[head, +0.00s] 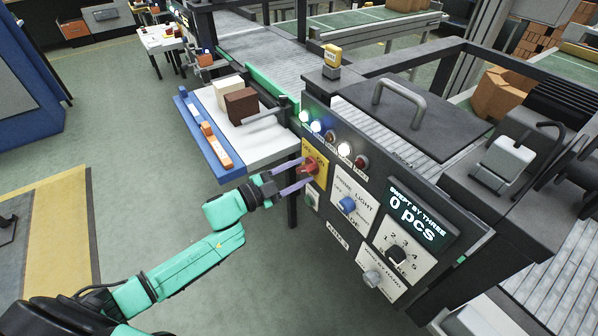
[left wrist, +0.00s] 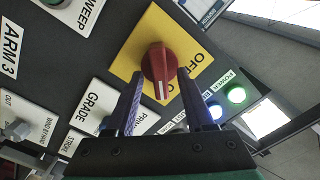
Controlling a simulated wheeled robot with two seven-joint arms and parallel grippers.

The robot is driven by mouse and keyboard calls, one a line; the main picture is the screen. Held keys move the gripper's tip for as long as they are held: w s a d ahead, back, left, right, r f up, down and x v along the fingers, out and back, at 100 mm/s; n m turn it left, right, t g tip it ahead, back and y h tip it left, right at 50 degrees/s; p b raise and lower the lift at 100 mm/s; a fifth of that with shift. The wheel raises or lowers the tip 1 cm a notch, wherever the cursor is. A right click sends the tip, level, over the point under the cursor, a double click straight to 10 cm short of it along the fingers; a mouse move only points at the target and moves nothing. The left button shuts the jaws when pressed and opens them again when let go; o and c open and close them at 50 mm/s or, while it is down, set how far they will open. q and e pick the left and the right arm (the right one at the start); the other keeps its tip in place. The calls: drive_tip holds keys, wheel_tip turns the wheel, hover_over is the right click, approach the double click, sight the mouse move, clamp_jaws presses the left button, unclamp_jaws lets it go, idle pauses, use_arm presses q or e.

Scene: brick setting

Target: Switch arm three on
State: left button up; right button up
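A red rotary knob (head: 309,167) sits on a yellow plate (head: 322,160) on the dark control panel (head: 375,165). In the left wrist view the knob (left wrist: 158,68) has a white pointer line at its lower side, and "OFF" shows to its right on the yellow plate (left wrist: 133,60). My left gripper (head: 300,175) is at the knob. In the left wrist view the gripper's fingers (left wrist: 160,85) are spread, one on each side of the knob, with gaps visible. An "ARM 3" label (left wrist: 10,50) is on the panel. My right gripper is not in view.
Lit green (head: 304,116), blue (head: 316,127) and white (head: 344,149) lamps sit above the plate. A blue knob (head: 347,204), a black dial (head: 397,254) and a display reading "0 pcs" (head: 415,215) are to the right. A white table (head: 250,135) with blocks stands behind my left arm.

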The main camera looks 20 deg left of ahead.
use_arm(q)
drive_tip(key=v, duration=1.4)
drive_tip(key=shift+s+b, duration=0.25)
drive_tip(key=shift+b, duration=0.2)
drive_tip(key=shift+a, duration=0.2)
drive_tip(key=s+a+f+n+g+y, duration=0.15)
drive_tip(key=a+f+n+y, duration=0.45)
drive_tip(key=f, duration=0.7)
drive_tip(key=s+a+f+n+g+y, duration=0.1)
drive_tip(key=s+a+f+n+y, duration=0.25)
drive_tip(key=a+f, duration=0.7)
drive_tip(key=s+d+f+n+g+y, duration=0.1)
drive_tip(key=s+d+f+n+g, duration=0.1)
drive_tip(key=s+f, duration=0.35)
drive_tip(key=s+d+f+n+g+y, duration=0.1)
drive_tip(key=s+d+f+g+y, duration=0.15)
drive_tip(key=f, duration=0.65)
drive_tip(key=s+d+f+g, duration=0.2)
drive_tip(key=s+d+f, duration=0.1)
drive_tip(key=s, duration=0.3)
drive_tip(key=s+d+f+n+g+h, duration=0.1)
drive_tip(key=s+d+f+g, duration=0.1)
drive_tip(key=s, duration=0.4)
drive_tip(key=s+d+f+n+g, duration=0.1)
drive_tip(key=s+d+f, duration=0.4)
drive_tip(key=f, duration=0.1)
drive_tip(key=shift+s+f+g, duration=0.35)
drive_tip(key=shift+s+g, duration=0.05)
